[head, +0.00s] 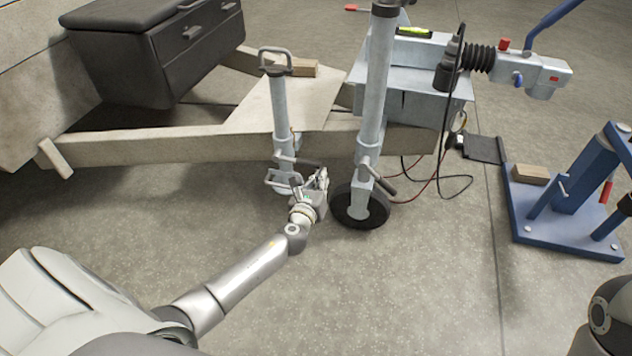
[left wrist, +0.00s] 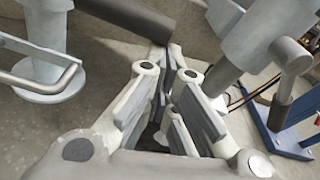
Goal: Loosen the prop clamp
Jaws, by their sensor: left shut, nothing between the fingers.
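The prop (head: 280,110) is a grey upright post with a loop handle on top and a flat foot, standing at the trailer frame. Its clamp has a dark-gripped lever (head: 297,161) pointing right. In the left wrist view a dark bar (left wrist: 130,17), seemingly this lever, crosses the top just beyond the fingertips. My left gripper (head: 322,174) is between the prop and the jockey wheel post, close to the lever end. In the left wrist view its fingers (left wrist: 172,68) are shut and empty. I cannot tell whether they touch the lever. My right gripper is out of view.
The jockey wheel post (head: 374,95) with its own clamp lever (head: 384,186) and black wheel (head: 360,207) stands just right of my left gripper. Cables (head: 440,192) hang beyond it. A blue stand (head: 565,232) is at the right. The front floor is clear.

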